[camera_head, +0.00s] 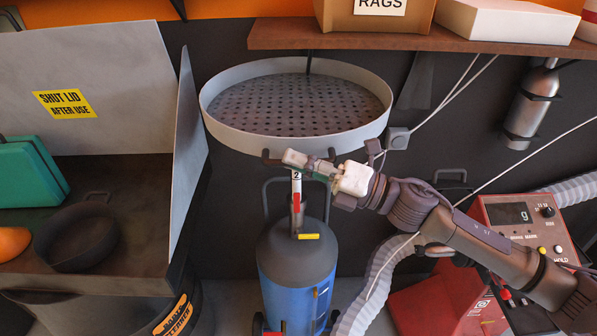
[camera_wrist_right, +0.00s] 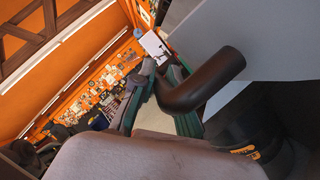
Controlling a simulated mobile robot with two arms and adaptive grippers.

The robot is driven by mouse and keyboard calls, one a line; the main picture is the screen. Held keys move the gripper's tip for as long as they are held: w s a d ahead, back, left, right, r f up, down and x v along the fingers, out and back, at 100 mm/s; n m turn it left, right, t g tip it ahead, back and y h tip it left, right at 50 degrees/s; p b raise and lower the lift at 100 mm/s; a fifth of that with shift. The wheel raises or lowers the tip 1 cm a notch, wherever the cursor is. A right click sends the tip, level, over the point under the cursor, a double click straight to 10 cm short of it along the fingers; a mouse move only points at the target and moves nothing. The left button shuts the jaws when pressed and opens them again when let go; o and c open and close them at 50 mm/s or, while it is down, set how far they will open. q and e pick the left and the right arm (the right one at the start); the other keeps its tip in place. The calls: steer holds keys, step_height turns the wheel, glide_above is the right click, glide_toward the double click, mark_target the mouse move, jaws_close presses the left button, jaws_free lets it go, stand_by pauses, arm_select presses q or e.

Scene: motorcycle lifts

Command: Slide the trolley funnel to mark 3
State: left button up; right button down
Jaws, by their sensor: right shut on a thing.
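The trolley funnel (camera_head: 222,120) is a wide, round grey pan with a perforated plate, standing level above a blue tank trolley (camera_head: 290,285). Its dark handle (camera_head: 268,156) runs along the front below the rim. My right gripper (camera_head: 312,166) is shut on this handle near its middle; a bent black end of the handle (camera_wrist_right: 218,75) shows in the right wrist view beside the fingers (camera_wrist_right: 160,95). A white post (camera_head: 296,182) under the funnel shows the mark "2". I cannot read a mark 3. A yellow lever (camera_head: 308,236) sits lower on the post. My left gripper is not in view.
A wooden shelf (camera_head: 290,36) with a rags box (camera_head: 375,18) overhangs behind the funnel. An open-lidded parts washer (camera_head: 120,215) stands close at left. A red machine (camera_head: 515,225) and a grey hose (camera_head: 385,268) are at right.

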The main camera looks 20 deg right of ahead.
steer(key=shift+r, duration=0.85)
steer(key=shift+f, duration=0.1)
steer(key=c, duration=1.2)
jaws_free()
steer(key=shift+d+f, duration=0.1)
steer(key=shift+s+d+f, duration=0.2)
steer(key=shift+s+d, duration=0.1)
steer(key=shift+d, duration=0.05)
steer(key=v, duration=1.1)
steer(key=shift+r, duration=0.15)
